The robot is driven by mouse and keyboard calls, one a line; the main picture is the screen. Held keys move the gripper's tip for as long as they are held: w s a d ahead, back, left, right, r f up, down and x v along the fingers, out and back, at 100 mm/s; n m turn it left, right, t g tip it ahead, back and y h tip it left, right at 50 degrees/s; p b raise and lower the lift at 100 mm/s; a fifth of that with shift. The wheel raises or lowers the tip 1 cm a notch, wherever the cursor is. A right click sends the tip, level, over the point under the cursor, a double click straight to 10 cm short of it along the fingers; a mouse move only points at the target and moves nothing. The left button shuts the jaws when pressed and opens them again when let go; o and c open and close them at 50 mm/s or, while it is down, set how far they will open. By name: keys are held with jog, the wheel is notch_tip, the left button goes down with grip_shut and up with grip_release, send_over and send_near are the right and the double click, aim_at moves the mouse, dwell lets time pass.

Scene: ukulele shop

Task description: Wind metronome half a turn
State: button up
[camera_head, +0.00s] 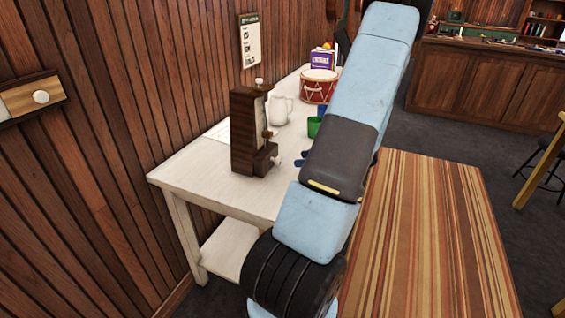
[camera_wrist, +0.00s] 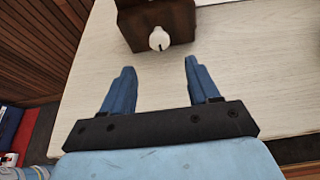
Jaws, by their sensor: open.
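The metronome (camera_head: 246,128) is a tall dark wooden box standing upright near the left end of the white table. Its white winding knob (camera_head: 276,160) sticks out low on its right side. In the wrist view the metronome's lower part (camera_wrist: 128,22) is at the top, and the knob (camera_wrist: 159,39) faces my gripper. My gripper (camera_wrist: 159,68) is open and empty, its two blue fingers apart on either side of the knob's line. The knob lies beyond the fingertips, not between them. In the head view my arm hides most of the gripper; a bit of blue finger (camera_head: 299,159) shows.
On the white table (camera_head: 188,182) behind the metronome stand a white pitcher (camera_head: 281,110), a green cup (camera_head: 314,127) and a red drum (camera_head: 318,88). A wood-panelled wall (camera_head: 100,120) runs along the left.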

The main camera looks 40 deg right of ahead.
aim_at(280, 161)
jog(key=x, duration=0.9)
jog(key=shift+w, duration=0.1)
jog(key=c, duration=1)
jog(key=shift+h, duration=0.3)
jog(key=o, duration=1)
jog(key=v, duration=1.3)
jog(key=shift+s+d, duration=0.2)
jog(key=shift+s, duration=0.15)
